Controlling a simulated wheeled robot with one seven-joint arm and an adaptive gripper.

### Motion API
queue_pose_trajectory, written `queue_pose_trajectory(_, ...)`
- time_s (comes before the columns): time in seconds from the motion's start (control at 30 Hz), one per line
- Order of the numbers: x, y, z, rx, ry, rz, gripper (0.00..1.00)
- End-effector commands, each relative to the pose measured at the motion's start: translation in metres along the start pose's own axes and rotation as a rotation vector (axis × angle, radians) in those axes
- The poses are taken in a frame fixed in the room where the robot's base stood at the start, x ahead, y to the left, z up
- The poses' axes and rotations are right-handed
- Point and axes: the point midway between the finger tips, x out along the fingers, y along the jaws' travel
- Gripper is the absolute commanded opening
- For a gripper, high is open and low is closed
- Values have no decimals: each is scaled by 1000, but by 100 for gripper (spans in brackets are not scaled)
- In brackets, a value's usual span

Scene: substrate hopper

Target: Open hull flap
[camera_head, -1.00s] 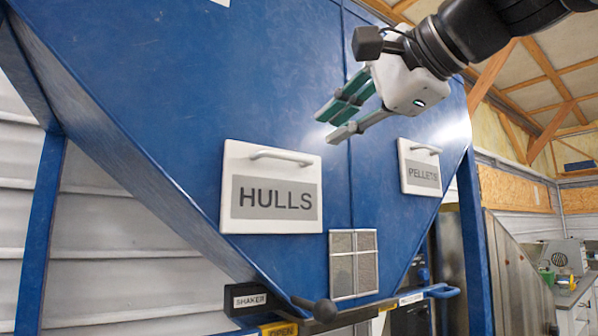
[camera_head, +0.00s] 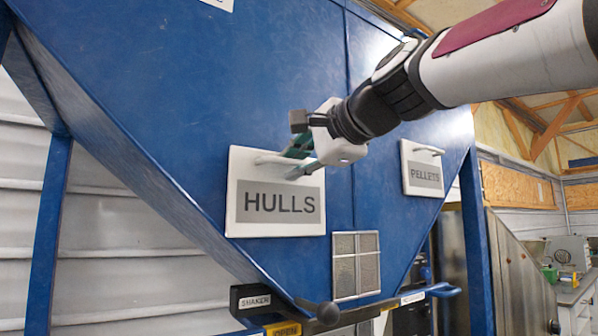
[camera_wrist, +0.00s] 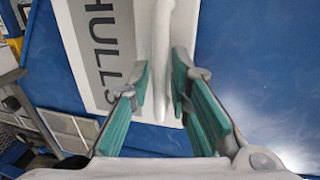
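The hull flap (camera_head: 276,207) is a white panel with a grey HULLS label, lying flat against the blue hopper in the head view. Its white bar handle (camera_head: 264,158) runs along the upper part; the right end is hidden by my gripper. My gripper (camera_head: 294,162) is at the handle's right part. In the wrist view the flap (camera_wrist: 75,50) is at upper left, and the handle (camera_wrist: 165,60) lies between my green-padded fingers (camera_wrist: 166,85). The fingers are apart, with visible gaps on both sides of the handle.
The PELLETS flap (camera_head: 422,170) is to the right on the same blue hopper (camera_head: 130,90). A mesh window (camera_head: 356,265) sits below the hull flap. A black SHAKER lever (camera_head: 325,312) sticks out at the bottom. A workbench (camera_head: 572,290) stands at far right.

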Motion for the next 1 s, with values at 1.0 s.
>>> queue_pose_trajectory(1.0,-9,14,-1,-3,-2,-123,0)
